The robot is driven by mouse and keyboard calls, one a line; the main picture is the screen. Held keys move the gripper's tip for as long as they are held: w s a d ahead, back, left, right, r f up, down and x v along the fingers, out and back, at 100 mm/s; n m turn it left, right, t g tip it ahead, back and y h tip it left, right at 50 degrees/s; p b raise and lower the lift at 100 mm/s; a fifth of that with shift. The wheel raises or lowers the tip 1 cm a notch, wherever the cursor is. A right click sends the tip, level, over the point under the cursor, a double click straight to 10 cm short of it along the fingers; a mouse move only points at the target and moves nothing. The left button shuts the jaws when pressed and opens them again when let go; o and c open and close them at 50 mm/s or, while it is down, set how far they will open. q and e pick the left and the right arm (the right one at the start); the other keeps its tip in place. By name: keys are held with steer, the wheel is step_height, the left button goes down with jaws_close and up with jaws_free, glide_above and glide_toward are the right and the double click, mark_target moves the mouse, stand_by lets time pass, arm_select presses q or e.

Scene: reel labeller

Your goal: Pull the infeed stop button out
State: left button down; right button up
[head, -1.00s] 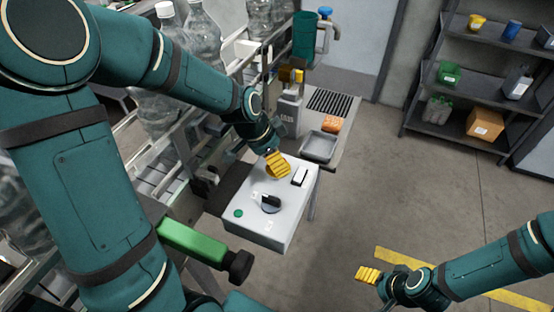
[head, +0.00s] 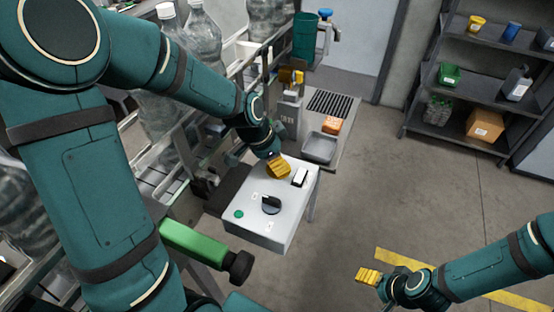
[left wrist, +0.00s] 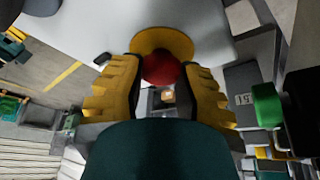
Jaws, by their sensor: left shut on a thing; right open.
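The infeed stop button is a red knob (left wrist: 162,68) on a yellow round plate (left wrist: 170,40), seen in the left wrist view. My left gripper (left wrist: 160,80) has its yellow fingers on both sides of the red knob and is shut on it. In the head view the left gripper (head: 278,168) is at the far left corner of the white control box (head: 262,233), and its fingers hide the button. My right gripper (head: 367,275) is open and empty over the floor at the lower right. Whether the button is in or out cannot be told.
The box top also carries a black rotary knob (head: 271,204), a green button (head: 238,213) and a black-and-white switch (head: 300,177). A grey tray (head: 320,148) stands behind. Large bottles (head: 165,95) line the conveyor on the left. The floor on the right is clear.

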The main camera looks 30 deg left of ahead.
arm_select(q)
steer(key=shift+r, duration=0.6)
steer(key=shift+c, duration=2.3)
jaws_free()
steer(key=v, duration=1.2)
steer(key=shift+d, duration=0.1)
